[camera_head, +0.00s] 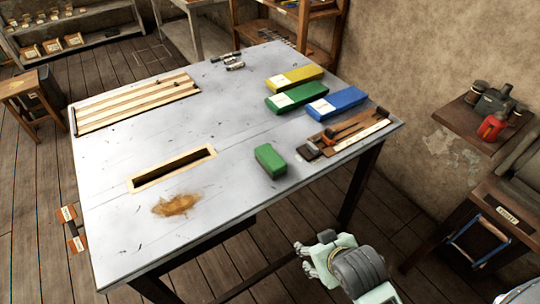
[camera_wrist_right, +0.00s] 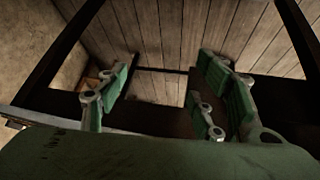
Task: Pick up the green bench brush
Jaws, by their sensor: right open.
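A small green block (camera_head: 270,160) stands on the grey table near its front right edge; it looks like the green bench brush, though I cannot make out bristles. My right gripper (camera_head: 305,259) is below and in front of the table edge, apart from the block, with nothing in it. In the right wrist view the green-padded fingers of my right gripper (camera_wrist_right: 160,92) are spread wide, with only floor boards and dark table frame beyond them. The block is not visible there. My left gripper is not in view.
The table (camera_head: 225,125) also bears yellow (camera_head: 295,79), green (camera_head: 297,95) and blue (camera_head: 336,103) long boxes, a wooden tool tray (camera_head: 362,139), a wood-framed slot (camera_head: 173,167) and a brown stain (camera_head: 175,204). A wall shelf (camera_head: 470,122) is at right.

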